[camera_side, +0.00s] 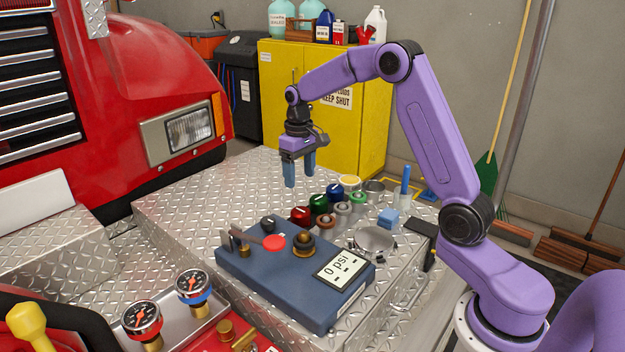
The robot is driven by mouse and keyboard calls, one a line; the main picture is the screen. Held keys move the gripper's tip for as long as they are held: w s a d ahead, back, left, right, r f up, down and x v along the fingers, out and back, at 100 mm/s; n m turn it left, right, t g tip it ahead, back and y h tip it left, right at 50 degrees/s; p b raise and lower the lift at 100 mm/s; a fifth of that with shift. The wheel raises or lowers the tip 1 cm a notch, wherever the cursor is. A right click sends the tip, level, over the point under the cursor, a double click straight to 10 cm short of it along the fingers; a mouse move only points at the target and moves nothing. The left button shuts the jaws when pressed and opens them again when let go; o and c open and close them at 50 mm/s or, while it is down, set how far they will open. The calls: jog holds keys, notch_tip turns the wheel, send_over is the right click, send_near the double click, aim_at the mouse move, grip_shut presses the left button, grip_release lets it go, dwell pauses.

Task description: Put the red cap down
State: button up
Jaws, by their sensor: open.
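A red cap (300,215) sits on the diamond-plate metal deck (190,197), just behind the blue pump box (285,279), at the near end of a row of coloured caps. My gripper (300,177) is open and empty, with its blue fingers pointing down. It is above the deck, higher in the picture than the red cap and apart from it. A flat red disc (274,242) also shows on top of the pump box, beside a lever. The pump box carries a brass fitting (304,244) and a display (341,269) reading 0 psi.
Green (318,201) and blue (335,191) caps stand close to the red one, with several ring-like fittings to their right. A metal bowl (374,241), a light blue block (388,218) and a blue stick in a holder (405,187) are further right. The deck's left side is clear.

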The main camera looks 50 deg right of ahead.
jog(key=s+a+r+n, duration=0.3)
jog(key=s+a+n, duration=0.3)
jog(key=s+a, duration=0.9)
jog(key=s+f+n, duration=0.1)
jog(key=s+n, duration=0.5)
jog(key=s, duration=1.6)
jog(key=shift+d+f+n, duration=0.3)
jog(key=shift+d, duration=0.05)
